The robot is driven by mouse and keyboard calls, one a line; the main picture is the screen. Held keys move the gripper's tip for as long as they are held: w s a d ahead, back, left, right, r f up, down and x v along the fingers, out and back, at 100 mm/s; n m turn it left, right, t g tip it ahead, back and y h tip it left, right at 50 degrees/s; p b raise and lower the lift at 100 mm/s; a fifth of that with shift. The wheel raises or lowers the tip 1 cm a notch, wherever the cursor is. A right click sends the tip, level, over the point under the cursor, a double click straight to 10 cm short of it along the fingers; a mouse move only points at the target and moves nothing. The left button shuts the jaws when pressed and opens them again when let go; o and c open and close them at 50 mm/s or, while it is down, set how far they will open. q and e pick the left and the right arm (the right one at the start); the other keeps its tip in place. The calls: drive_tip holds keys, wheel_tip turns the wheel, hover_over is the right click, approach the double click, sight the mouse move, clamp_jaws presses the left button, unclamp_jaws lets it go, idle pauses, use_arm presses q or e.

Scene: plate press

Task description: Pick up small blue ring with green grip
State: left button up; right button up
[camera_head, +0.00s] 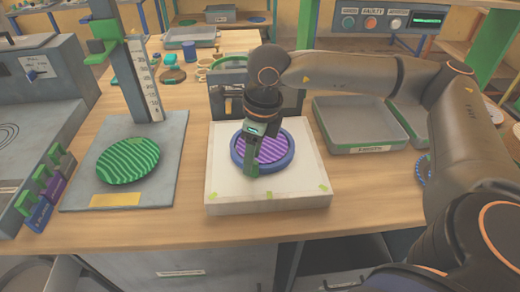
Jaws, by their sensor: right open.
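A small blue ring (289,161) lies on a white block (225,197) at the middle of the bench, around a purple striped disc (270,147). A green part shows at the ring's left front; I cannot tell clearly whether it is the ring's grip or part of my gripper. My right gripper (254,160) points down over the left side of the ring and is open. It hides part of the ring and disc, and contact with the ring cannot be made out. My left gripper is not in view.
A green striped disc (128,160) lies on the grey plate of a scaled upright stand (153,85) at the left. Grey trays (362,150) stand right of the block. A dark box (228,100) stands close behind it. Several small coloured blocks line the left edge.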

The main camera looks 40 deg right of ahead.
drive_tip(key=shift+f, duration=0.45)
clamp_jaws()
drive_tip(key=shift+w, duration=0.1)
